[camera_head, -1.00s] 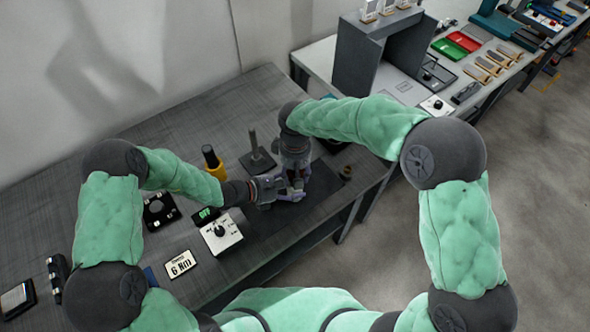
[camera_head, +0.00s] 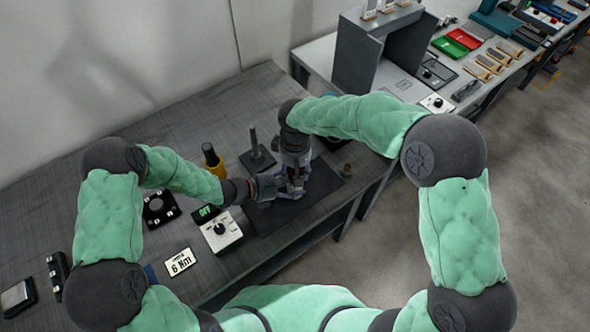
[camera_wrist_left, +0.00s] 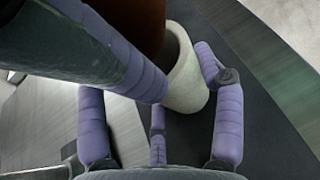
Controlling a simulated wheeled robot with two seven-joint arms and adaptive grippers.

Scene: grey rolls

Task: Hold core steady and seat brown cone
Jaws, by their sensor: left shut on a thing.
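The pale core (camera_wrist_left: 188,75) is a hollow roll, tilted in the left wrist view. My left gripper (camera_head: 285,187) is shut on it over the dark mat; its purple fingers also show in the left wrist view (camera_wrist_left: 180,125). The brown cone (camera_wrist_left: 136,28) is at the core's upper end, partly hidden by a purple finger of my right gripper (camera_wrist_left: 115,50). Whether the cone is inside the core's mouth or only against it I cannot tell. In the head view my right gripper (camera_head: 296,182) points down, close against the left one; its grip is unclear.
A dark mat (camera_head: 262,218) lies below the grippers. A small brown piece (camera_head: 346,170) is at its right edge.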

